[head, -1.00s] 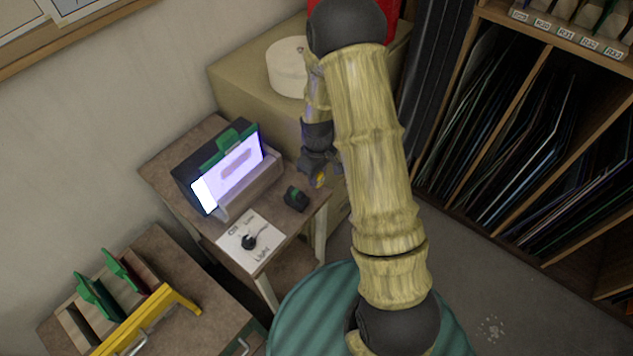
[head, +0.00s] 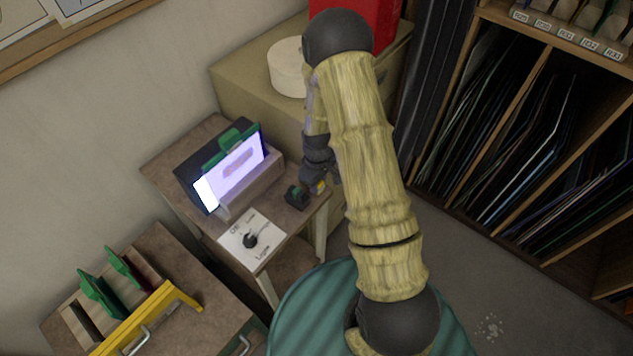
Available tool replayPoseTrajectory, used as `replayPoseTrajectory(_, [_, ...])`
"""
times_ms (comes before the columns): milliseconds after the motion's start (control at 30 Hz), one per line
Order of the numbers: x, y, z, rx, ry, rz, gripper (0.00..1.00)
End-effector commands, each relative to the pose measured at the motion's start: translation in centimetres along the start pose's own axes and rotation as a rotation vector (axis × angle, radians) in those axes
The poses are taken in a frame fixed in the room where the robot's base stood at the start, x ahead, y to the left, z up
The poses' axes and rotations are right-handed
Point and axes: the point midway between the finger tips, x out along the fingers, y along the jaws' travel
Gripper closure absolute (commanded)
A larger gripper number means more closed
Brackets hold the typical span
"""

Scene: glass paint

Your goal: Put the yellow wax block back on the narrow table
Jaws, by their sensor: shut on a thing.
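My gripper (head: 318,182) hangs at the right edge of the narrow table (head: 165,150), partly hidden by my own arm. It is shut on a small yellow piece, the yellow wax block (head: 320,187), of which only a sliver shows. The block is low, close to the table's right corner; I cannot tell whether it touches the top. A small dark block with a green part (head: 297,196) sits on the table just left of my gripper.
A lit panel with a green clip (head: 232,165) stands on the narrow table, with a white card (head: 252,238) in front. A lower bench with green holders (head: 100,295) and a yellow frame (head: 150,315) is at lower left. A beige cabinet (head: 235,85) stands behind.

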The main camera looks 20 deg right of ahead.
Motion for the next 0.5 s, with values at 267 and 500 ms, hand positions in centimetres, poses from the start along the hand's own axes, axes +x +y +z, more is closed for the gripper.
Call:
replayPoseTrajectory(267, [0.02, 0.03, 0.02, 0.000, 0.000, 0.000, 0.53])
replayPoseTrajectory(500, [-0.30, 0.02, -0.05, -0.001, 0.001, 0.001, 0.53])
